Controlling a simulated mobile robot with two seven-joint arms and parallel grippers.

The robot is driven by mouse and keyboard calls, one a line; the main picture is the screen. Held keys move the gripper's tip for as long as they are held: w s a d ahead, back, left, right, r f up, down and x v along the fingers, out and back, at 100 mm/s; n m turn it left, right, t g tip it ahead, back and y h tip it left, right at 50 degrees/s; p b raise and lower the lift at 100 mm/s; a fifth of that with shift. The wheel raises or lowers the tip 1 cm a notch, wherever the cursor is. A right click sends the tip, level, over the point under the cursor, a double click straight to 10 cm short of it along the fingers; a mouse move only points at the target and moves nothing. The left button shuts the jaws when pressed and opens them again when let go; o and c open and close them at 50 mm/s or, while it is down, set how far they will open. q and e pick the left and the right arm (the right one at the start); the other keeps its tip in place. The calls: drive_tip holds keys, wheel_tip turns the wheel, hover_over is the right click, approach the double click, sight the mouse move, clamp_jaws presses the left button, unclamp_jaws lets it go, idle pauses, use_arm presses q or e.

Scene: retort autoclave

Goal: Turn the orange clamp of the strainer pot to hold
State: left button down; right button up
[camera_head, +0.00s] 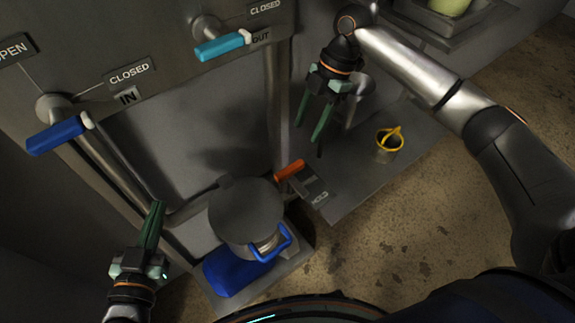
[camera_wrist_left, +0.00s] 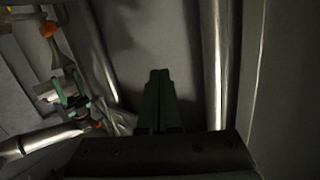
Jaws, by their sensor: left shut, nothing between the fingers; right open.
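The orange clamp (camera_head: 289,170) is a short lever beside a grey plate marked HOLD (camera_head: 320,197), right of centre in the head view. A round grey pot (camera_head: 245,210) with a blue handle stands just left of and below it; I take it for the strainer pot. My right gripper (camera_head: 312,133) is open and empty, pointing down above and slightly right of the clamp, apart from it in the picture. My left gripper (camera_head: 155,208) is shut and empty at lower left, away from the clamp. Its closed fingers also show in the left wrist view (camera_wrist_left: 158,76).
A blue lever (camera_head: 58,134) marked IN and a light-blue lever (camera_head: 222,45) marked OUT stick out from the panel above. A small cup with a yellow handle (camera_head: 389,147) stands on the grey shelf at right. Vertical pipes stand near my left gripper.

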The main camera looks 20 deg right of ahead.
drive_tip(key=b, duration=0.2)
approach(290, 169)
drive_tip(key=x, duration=0.2)
drive_tip(key=shift+f, duration=0.25)
drive_tip(key=b+x, duration=0.1)
drive_tip(key=x, duration=0.4)
drive_tip(key=shift+a+f, duration=0.15)
drive_tip(key=shift+f, duration=0.2)
drive_tip(key=shift+a+f, duration=0.1)
drive_tip(key=shift+f, duration=0.15)
use_arm(q)
drive_tip(key=s+r+m+t+h, duration=0.1)
drive_tip(key=r+m+t+h, duration=0.1)
drive_tip(key=r, duration=0.6)
drive_tip(key=s+d+r+m+t+h, duration=0.1)
drive_tip(key=s+r+m+t+h, duration=0.1)
drive_tip(key=r, duration=0.7)
drive_tip(key=shift+d+r+m+t+h, duration=0.15)
drive_tip(key=shift+m+t+h, duration=0.35)
drive_tip(key=shift+t+h, duration=0.6)
drive_tip(key=shift+s, duration=0.1)
use_arm(e)
clamp_jaws()
